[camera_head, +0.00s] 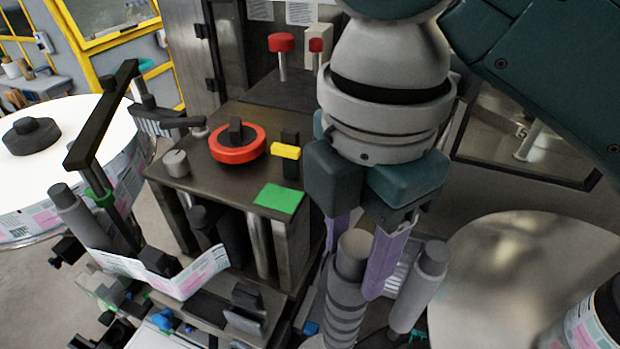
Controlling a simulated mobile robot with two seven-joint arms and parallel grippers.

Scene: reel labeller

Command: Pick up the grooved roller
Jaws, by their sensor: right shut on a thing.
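The grooved roller (347,305) is a grey upright cylinder with rings cut around its lower part, at the bottom centre of the head view. My right gripper (354,270) comes down from above with its purple fingers on either side of the roller's upper end. It is shut on the roller. The near finger covers part of the roller's right side, and the roller's foot is cut off by the picture's lower edge. My left gripper is not in view.
A smooth grey roller (420,288) stands close to the right of the purple fingers. The metal machine block (220,170) with a red ring (237,142) and green pad (279,198) is to the left. A large pale disc (500,275) lies at right.

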